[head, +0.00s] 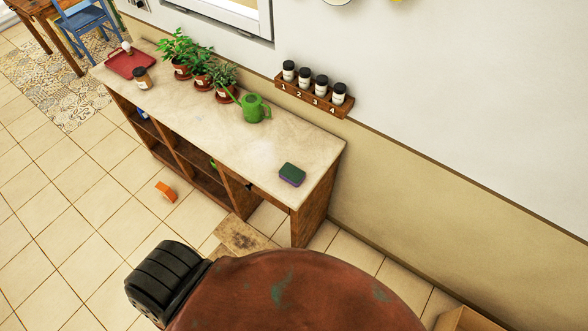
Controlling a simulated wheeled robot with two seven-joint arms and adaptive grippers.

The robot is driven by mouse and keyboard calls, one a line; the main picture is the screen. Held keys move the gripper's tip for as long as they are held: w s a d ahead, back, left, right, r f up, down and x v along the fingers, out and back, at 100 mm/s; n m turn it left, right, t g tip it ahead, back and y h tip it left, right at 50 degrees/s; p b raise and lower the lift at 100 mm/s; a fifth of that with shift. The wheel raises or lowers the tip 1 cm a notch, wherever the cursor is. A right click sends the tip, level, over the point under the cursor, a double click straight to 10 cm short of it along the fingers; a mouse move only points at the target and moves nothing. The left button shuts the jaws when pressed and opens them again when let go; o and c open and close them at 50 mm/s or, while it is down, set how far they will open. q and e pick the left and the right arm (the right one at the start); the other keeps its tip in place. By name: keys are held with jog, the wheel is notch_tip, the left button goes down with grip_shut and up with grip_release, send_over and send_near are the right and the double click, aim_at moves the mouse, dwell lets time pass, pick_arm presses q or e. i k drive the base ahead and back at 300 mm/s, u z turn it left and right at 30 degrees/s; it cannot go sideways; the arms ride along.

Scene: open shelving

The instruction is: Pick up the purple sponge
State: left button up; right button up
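The sponge (292,174) lies flat near the right end of the counter top. Its upper face is dark green, and a purple layer shows along its lower edge. Nothing touches or covers it. Neither my left nor my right gripper shows in the head view, so their positions relative to the sponge cannot be seen.
The counter (255,150) has open shelves below. On it stand a green watering can (254,109), several potted plants (201,82), a brown jar (142,78) and a red tray (130,63). A spice rack (312,95) hangs behind. An orange object (166,191) lies on the floor.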

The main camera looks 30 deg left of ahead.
aim_at(289, 173)
jog(key=k, duration=1)
jog(key=u, duration=0.95)
jog(key=i, duration=0.9)
jog(key=z, duration=0.8)
